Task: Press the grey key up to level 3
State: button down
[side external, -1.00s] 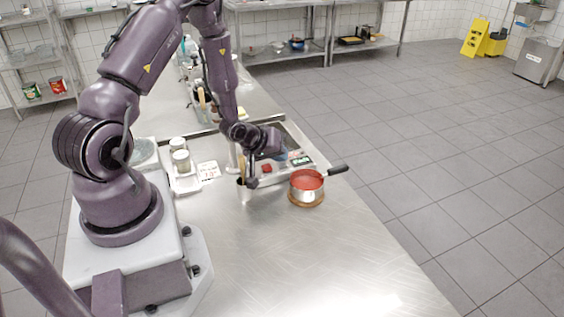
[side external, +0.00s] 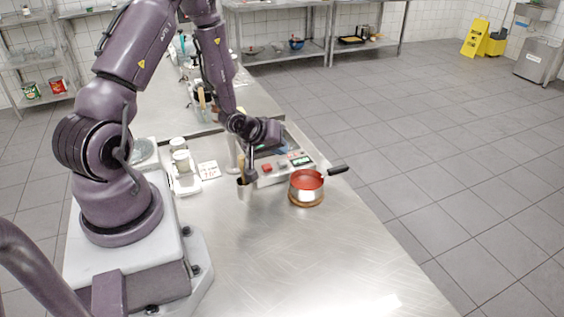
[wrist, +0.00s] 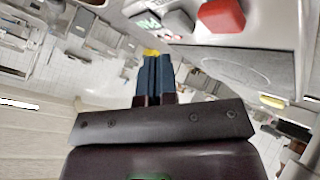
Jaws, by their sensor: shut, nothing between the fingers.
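The control box with keys (side external: 273,177) stands on the steel counter. Its red key (side external: 267,167) and lit display (side external: 301,160) show in the side view; the display's reading is too small to tell. In the wrist view the grey key (wrist: 178,22) lies between the green-lit display (wrist: 147,22) and the red key (wrist: 221,16).
A pot of red sauce (side external: 306,187) with a black handle sits on a round wooden board, right of the box. A tray with jars (side external: 183,178) and a white card (side external: 208,170) are at left. The front counter is clear.

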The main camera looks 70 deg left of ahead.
aim_at(280, 161)
jog(key=shift+r, duration=2.25)
dwell(0.8)
notch_tip(280, 161, up, 4)
jog(key=shift+f, duration=0.1)
dwell(0.3)
jog(key=shift+f, duration=4.45)
jog(key=shift+f, duration=0.15)
jog(key=shift+f, duration=0.25)
